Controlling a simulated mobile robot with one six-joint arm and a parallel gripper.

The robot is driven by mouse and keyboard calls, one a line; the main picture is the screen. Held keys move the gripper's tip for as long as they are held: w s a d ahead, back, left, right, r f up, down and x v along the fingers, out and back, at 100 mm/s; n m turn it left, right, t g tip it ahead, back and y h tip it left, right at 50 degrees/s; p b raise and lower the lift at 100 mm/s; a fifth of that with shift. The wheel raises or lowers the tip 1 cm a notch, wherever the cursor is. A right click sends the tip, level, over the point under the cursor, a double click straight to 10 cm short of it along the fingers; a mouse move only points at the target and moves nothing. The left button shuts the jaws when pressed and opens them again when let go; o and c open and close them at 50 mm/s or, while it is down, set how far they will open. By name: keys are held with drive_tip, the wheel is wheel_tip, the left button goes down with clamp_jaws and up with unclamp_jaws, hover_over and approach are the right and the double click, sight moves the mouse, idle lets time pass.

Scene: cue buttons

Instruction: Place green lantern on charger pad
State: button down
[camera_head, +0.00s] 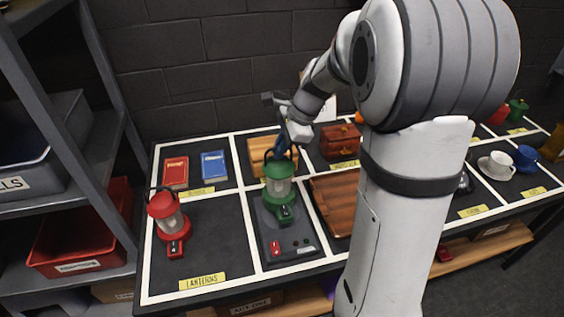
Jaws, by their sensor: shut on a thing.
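The green lantern (279,188) is upright, with a clear middle, a green cap and a dark handle loop on top. My gripper (285,150) is at the top of the lantern, shut on its handle; the fingertips are small and partly merged with the handle. The dark grey charger pad (290,254) lies in the middle front section of the table, with a red button and small marks at its front. The lantern's base shows over the back part of the pad. I cannot tell whether it touches the pad or hangs just above.
A red lantern (168,222) stands to the left, behind the "LANTERNS" label (202,281). Red (175,172) and blue (213,165) books lie behind. A wooden crate (262,152) is behind the pad and a brown tray (335,200) to its right. My arm hides part of the table's right side.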

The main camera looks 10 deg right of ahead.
sight(281, 160)
drive_tip(key=shift+f, duration=1.85)
drive_tip(key=shift+f, duration=0.15)
drive_tip(key=c, duration=1.6)
unclamp_jaws()
drive_tip(key=shift+o, duration=0.2)
drive_tip(key=v, duration=1.2)
drive_tip(key=s+a+f+n+h, duration=0.2)
drive_tip(key=s+n, duration=0.7)
drive_tip(key=s, duration=0.1)
drive_tip(key=s+a+f+n+t+h, duration=0.1)
drive_tip(key=s+a+f+n+h, duration=0.1)
drive_tip(key=s+n, duration=0.6)
drive_tip(key=shift+s+n+h+b, duration=0.3)
drive_tip(key=shift+s+n+b, duration=0.1)
drive_tip(key=shift+s, duration=0.55)
